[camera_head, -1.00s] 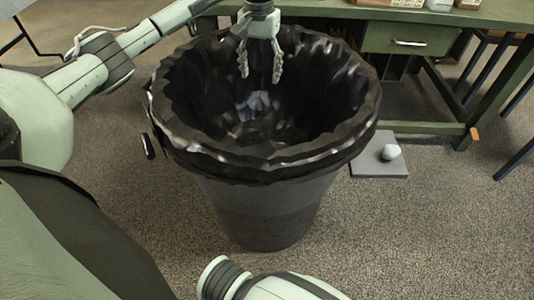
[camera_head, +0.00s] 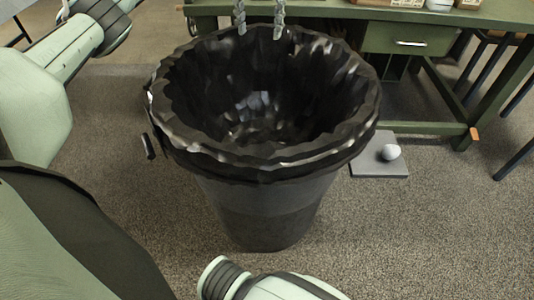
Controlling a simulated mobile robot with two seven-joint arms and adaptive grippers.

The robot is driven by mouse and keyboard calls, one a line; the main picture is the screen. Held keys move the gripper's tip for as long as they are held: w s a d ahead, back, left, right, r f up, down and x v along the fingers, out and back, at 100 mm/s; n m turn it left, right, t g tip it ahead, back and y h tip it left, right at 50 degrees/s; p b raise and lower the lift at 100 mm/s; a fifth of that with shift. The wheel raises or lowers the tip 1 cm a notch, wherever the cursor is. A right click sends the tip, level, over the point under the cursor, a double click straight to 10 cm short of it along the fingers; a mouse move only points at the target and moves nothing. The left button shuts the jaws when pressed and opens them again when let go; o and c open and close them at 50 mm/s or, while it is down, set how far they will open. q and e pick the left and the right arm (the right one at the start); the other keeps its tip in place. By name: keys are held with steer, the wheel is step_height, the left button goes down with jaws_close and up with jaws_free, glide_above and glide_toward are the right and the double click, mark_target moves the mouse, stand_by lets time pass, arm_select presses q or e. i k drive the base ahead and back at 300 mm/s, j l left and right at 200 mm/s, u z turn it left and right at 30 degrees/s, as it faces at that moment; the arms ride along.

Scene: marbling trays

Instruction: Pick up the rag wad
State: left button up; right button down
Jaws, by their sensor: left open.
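A small white rounded lump (camera_head: 391,152), which looks like the rag wad, lies on a flat grey slab (camera_head: 372,170) on the floor, right of the bin. My left gripper (camera_head: 259,20) shows at the top edge, with only its two fingers in view. The fingers are spread apart, with nothing between them. They hang over the back rim of the bin, well to the left of the lump and not touching it. My right gripper is not in view.
A large bin with a black liner (camera_head: 180,140) stands in the middle; its inside looks empty. Behind it is a green workbench with a drawer (camera_head: 408,40) and a low rail (camera_head: 425,128). Carpet (camera_head: 430,235) is clear at the front right.

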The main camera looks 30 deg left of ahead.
mark_target(389, 152)
steer(key=k+l, duration=0.1)
steer(key=l, duration=0.5)
steer(key=k+l, duration=0.1)
steer(key=l, duration=0.5)
